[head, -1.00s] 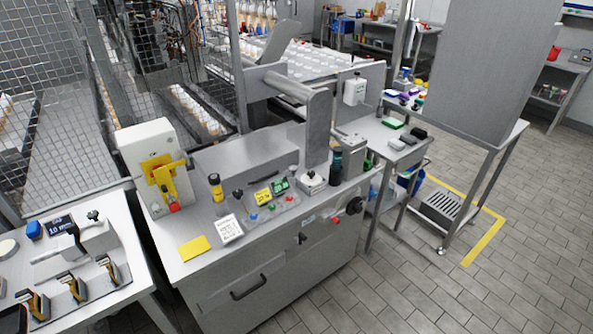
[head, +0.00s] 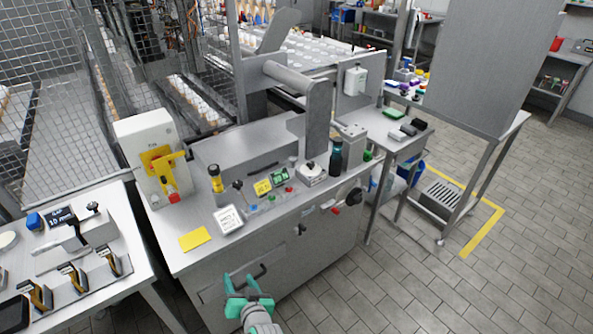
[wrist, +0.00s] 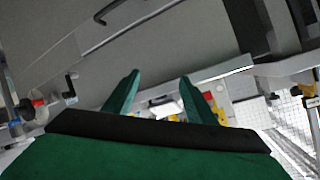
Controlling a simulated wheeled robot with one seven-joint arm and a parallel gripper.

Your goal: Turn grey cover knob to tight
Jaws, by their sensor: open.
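My gripper (head: 240,279) has teal fingers and is open and empty, in front of the steel machine cabinet (head: 235,278), near its black bar handle (head: 263,271). In the wrist view both fingers (wrist: 160,76) stand apart with nothing between them. A small dark knob or latch (head: 301,229) is on the cabinet front, up and right of my gripper. A large black round knob (head: 354,196) and a red knob (head: 335,211) are farther right. I cannot tell which of these, if any, is the grey cover knob, nor read a tight mark.
The cabinet top holds a white switch box (head: 137,137) with a yellow handle, a yellow note (head: 193,240), a white sign (head: 228,220) and a dark bottle (head: 335,160). A side table (head: 70,290) stands at left.

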